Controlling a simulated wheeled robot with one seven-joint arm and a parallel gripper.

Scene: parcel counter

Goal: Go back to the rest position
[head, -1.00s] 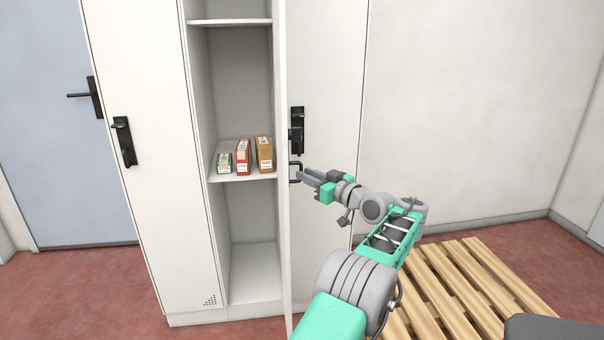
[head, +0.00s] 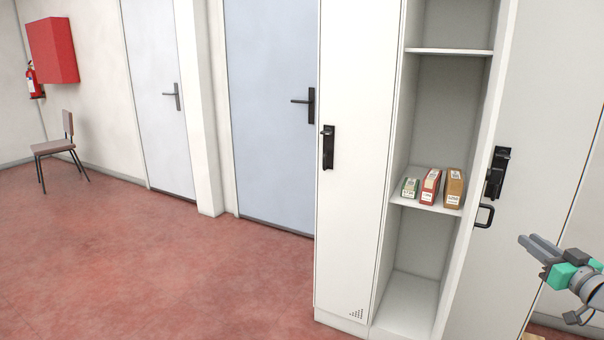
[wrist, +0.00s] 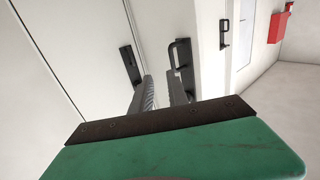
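My gripper (head: 527,239) is at the right edge of the head view, with grey fingers and a green and dark body. It is to the right of the open locker door's black pull handle (head: 485,216) and apart from it. In the wrist view, the two fingers (wrist: 162,84) stand apart with a gap and nothing between them. The pull handle also shows in the wrist view (wrist: 180,62), beyond the fingertips. Most of my arm is outside the head view.
The locker door (head: 478,265) stands open. Red floor (head: 170,270) is clear at left. A chair (head: 58,148) stands far left.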

